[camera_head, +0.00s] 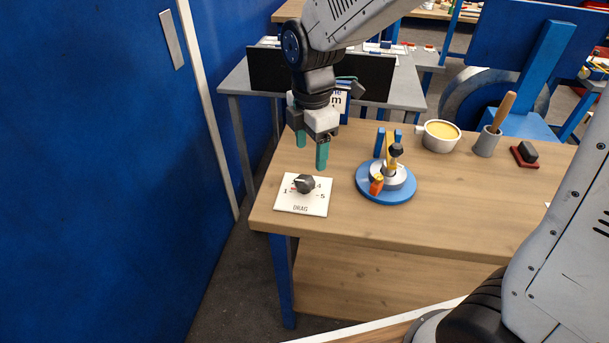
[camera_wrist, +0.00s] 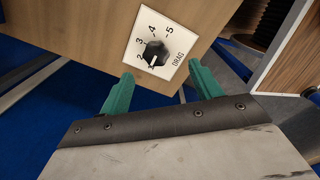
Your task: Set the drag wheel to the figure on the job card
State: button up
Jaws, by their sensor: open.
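The drag wheel, a dark round knob (camera_head: 305,183), sits on a white square plate (camera_head: 317,207) marked DRAG with figures from 1 to 5, near the table's left front corner. In the wrist view the knob (camera_wrist: 155,53) has a pale mark at its lower edge, seemingly towards the low figures; the exact setting is unclear. My gripper (camera_head: 311,156) is open and empty, above and slightly behind the plate. In the wrist view its green fingertips (camera_wrist: 159,75) are spread on either side below the plate. A white card with dark print (camera_head: 342,102) stands behind my gripper, mostly hidden; no figure is readable.
A blue round stand (camera_head: 398,196) with a grey hub and coloured parts is right of the plate. Further right are a cream-filled white cup (camera_head: 440,136), a grey pot (camera_head: 486,143) with a wooden handle, and a dark-red block (camera_head: 524,155). The front middle of the wooden table (camera_head: 464,211) is clear.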

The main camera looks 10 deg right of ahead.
aim_at(305, 181)
jog(key=shift+w+a+f+n, duration=0.3)
jog(key=shift+a+f+n, duration=0.1)
jog(key=shift+a+f, duration=0.2)
jog(key=shift+f, duration=0.2)
notch_tip(305, 181, down, 7)
jog(key=shift+f, duration=0.15)
jog(key=c, duration=1)
